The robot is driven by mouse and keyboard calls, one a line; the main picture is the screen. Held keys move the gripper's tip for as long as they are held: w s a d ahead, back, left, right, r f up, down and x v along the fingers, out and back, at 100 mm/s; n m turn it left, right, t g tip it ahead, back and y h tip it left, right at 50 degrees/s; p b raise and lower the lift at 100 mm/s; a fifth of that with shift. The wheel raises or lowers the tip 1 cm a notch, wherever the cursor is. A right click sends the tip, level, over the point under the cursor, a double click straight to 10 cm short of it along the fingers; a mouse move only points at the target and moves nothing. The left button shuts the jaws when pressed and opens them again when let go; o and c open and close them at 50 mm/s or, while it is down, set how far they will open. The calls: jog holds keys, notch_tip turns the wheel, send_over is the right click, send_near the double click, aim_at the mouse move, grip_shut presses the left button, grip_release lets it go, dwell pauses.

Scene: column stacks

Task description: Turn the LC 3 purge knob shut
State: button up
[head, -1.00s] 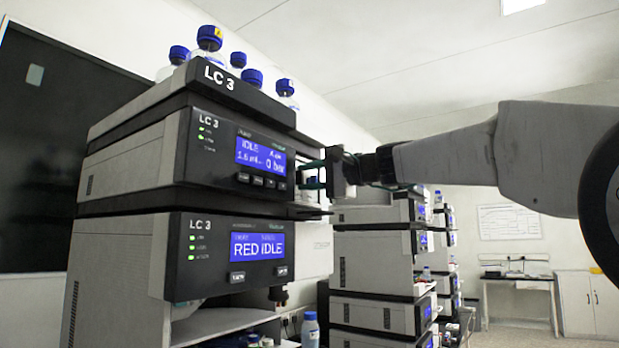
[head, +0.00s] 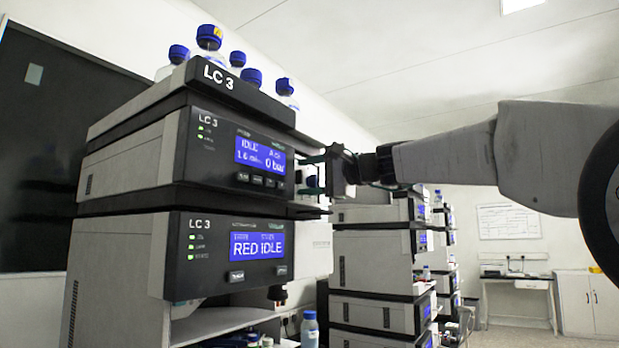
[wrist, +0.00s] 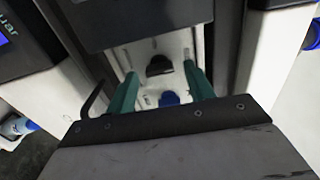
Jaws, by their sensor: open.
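The upper LC 3 module (head: 130,155) has a lit blue screen reading IDLE and 0 bar. My gripper (head: 303,175) is at the right end of its front, with its green fingers pointing at the module. In the wrist view the two fingers of my gripper (wrist: 160,70) are apart. A dark knob (wrist: 158,66) on a pale panel shows between and just beyond them, with clear gaps at both sides. A blue round part (wrist: 169,98) sits below it, partly hidden by the gripper body. In the head view the knob is hidden.
A lower LC 3 module (head: 200,250) reads RED IDLE. Blue-capped bottles (head: 209,38) stand on top of the stack. Another stack (head: 375,290) stands behind to the right. A dark overhanging edge (wrist: 150,22) lies above the knob in the wrist view.

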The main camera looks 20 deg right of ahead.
jog(key=shift+s+d, duration=0.1)
jog(key=v, duration=0.7)
jog(key=shift+s, duration=0.25)
jog(key=shift+d, duration=0.15)
jog(key=s+a+f+n+g+h, duration=0.15)
jog(key=s+f+g, duration=0.3)
jog(key=f, duration=0.85)
jog(key=s+a+f+n+g+h, duration=0.1)
jog(key=s+f+n+g+h, duration=0.3)
jog(key=f, duration=1)
jog(key=s+f+n+g+h, duration=0.5)
jog(key=s+f, duration=1.6)
jog(key=s, duration=0.2)
jog(key=shift+s+d, duration=0.25)
